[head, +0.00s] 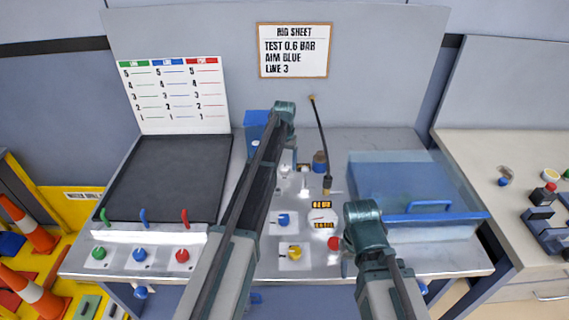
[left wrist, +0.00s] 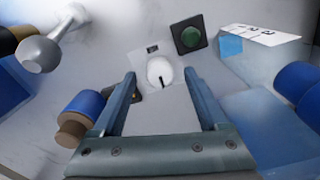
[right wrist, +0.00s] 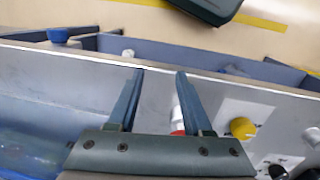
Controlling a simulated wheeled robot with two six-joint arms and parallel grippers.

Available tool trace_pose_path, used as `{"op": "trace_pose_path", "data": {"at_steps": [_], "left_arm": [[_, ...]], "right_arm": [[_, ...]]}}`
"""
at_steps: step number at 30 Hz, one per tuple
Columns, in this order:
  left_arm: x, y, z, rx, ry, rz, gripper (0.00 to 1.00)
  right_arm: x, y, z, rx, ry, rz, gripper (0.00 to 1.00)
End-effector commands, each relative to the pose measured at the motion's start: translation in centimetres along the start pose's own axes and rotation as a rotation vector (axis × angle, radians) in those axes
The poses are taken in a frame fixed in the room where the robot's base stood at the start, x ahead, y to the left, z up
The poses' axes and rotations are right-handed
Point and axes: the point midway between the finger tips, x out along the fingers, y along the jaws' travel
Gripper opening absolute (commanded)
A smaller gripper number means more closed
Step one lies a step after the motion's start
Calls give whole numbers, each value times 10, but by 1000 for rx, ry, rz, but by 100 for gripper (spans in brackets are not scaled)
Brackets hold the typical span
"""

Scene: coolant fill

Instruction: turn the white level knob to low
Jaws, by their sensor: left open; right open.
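The white level knob (left wrist: 160,72) is a round white dial with a black pointer mark on a pale plate. In the left wrist view it sits just beyond and between the open fingertips of my left gripper (left wrist: 159,80); I cannot tell whether they touch it. In the head view the knob appears mostly hidden by my left arm, and my left gripper (head: 284,110) is over the back middle of the bench. My right gripper (head: 362,213) is open and empty over the front right of the panel, and its fingers show in the right wrist view (right wrist: 160,75).
A green round button (left wrist: 190,38) sits beside the knob. A blue cylinder with a brown end (left wrist: 85,112) is near my left finger. The panel also holds a yellow knob (head: 294,253) and a gauge (head: 322,216).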

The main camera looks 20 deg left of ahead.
Motion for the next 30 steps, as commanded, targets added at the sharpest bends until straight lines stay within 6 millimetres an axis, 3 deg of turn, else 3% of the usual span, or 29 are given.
{"op": "trace_pose_path", "data": {"at_steps": [21,30], "left_arm": [[-111,0,0,0,0,0,76],[-128,0,0,0,0,0,76]], "right_arm": [[-110,10,6,-2,0,0,50],[-127,12,8,2,0,-1,50]]}}
